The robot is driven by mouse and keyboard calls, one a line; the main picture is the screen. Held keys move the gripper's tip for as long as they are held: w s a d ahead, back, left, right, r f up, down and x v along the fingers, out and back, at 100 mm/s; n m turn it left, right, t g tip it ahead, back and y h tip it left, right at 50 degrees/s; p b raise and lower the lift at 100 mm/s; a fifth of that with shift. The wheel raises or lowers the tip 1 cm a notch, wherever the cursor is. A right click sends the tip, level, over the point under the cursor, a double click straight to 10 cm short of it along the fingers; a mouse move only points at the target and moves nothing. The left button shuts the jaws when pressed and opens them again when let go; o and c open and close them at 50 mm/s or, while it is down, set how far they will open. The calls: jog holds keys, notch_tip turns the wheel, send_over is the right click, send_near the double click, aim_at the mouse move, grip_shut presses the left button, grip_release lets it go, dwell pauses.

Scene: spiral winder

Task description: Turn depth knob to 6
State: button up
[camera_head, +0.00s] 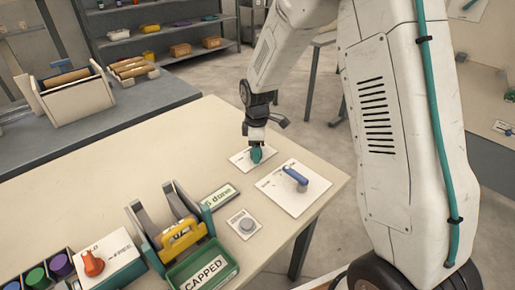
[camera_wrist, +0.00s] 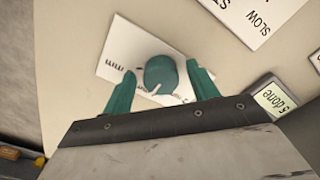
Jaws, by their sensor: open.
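The depth knob is a round teal knob (camera_wrist: 159,78) on a white card (camera_wrist: 118,52) with "mm" lettering, seen in the wrist view. A white pointer line on the knob points down and slightly left there; the scale numbers are too small or hidden to read. My gripper (camera_wrist: 161,71) is open, with one teal finger on each side of the knob and small gaps showing. In the head view my gripper (camera_head: 257,153) points down over the card (camera_head: 240,157) near the table's far edge, and the knob is hard to tell from the teal fingers.
A white card with a blue lever (camera_head: 297,176) lies right of the knob. A small "done" display (camera_head: 219,196), a grey button (camera_head: 246,225), a green "CAPPED" tray (camera_head: 205,268), a yellow holder (camera_head: 181,238) and a red knob (camera_head: 93,264) stand nearer on the table.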

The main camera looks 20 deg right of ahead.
jog(key=c, duration=1)
jog(key=shift+m, duration=0.3)
jog(key=m, duration=0.5)
jog(key=shift+r+m, duration=0.1)
jog(key=shift+m, duration=0.2)
jog(key=m, duration=0.5)
jog(key=shift+a+m, duration=0.1)
jog(key=shift+m, duration=0.5)
jog(key=o, duration=1)
